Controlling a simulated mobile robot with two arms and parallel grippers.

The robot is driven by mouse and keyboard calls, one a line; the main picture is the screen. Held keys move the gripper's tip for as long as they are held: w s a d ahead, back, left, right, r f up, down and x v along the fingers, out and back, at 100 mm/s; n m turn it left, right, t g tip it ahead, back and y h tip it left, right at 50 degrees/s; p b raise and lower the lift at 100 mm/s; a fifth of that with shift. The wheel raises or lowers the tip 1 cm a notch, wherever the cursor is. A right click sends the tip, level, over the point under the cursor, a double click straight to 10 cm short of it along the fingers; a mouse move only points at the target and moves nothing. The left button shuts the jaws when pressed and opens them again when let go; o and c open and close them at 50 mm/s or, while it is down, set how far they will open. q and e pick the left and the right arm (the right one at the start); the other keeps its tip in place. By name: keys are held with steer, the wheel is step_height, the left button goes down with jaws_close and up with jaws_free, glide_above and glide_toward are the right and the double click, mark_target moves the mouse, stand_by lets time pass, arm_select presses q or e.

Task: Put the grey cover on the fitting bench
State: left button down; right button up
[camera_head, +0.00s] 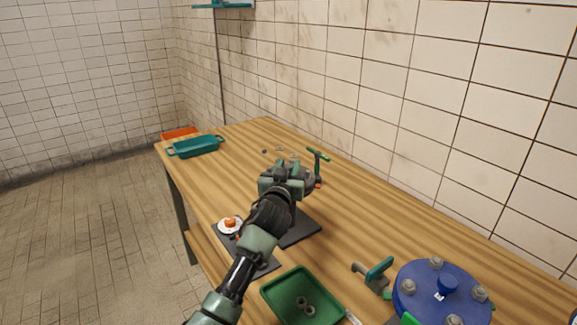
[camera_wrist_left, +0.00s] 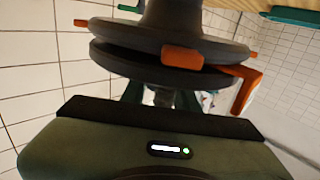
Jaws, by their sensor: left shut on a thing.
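My left gripper (camera_head: 288,174) is above the middle of the wooden bench (camera_head: 360,218), shut on the grey cover. In the left wrist view the cover (camera_wrist_left: 120,62) is a dark grey disc just beyond my jaws, and the part gripped is mostly hidden. A second dark disc with a thick neck (camera_wrist_left: 172,15) lies close against or just apart from it; I cannot tell which. Orange pieces (camera_wrist_left: 182,58) sit at their rims. In the head view my gripper hides most of this. My right gripper is not in view.
A dark mat (camera_head: 303,231) lies below my left arm, with a small white dish (camera_head: 229,226) nearby. A green tray (camera_head: 280,288) holds nuts. A blue flanged lid (camera_head: 418,283) with bolts is at the right. A teal tray (camera_head: 196,147) and orange bin (camera_head: 179,133) stand at the far end. The tiled wall borders the bench.

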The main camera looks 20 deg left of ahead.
arm_select(q)
steer(key=shift+r, duration=0.1)
steer(key=c, duration=1.1)
jaws_free()
steer(key=shift+o, duration=0.2)
steer(key=shift+f, duration=0.2)
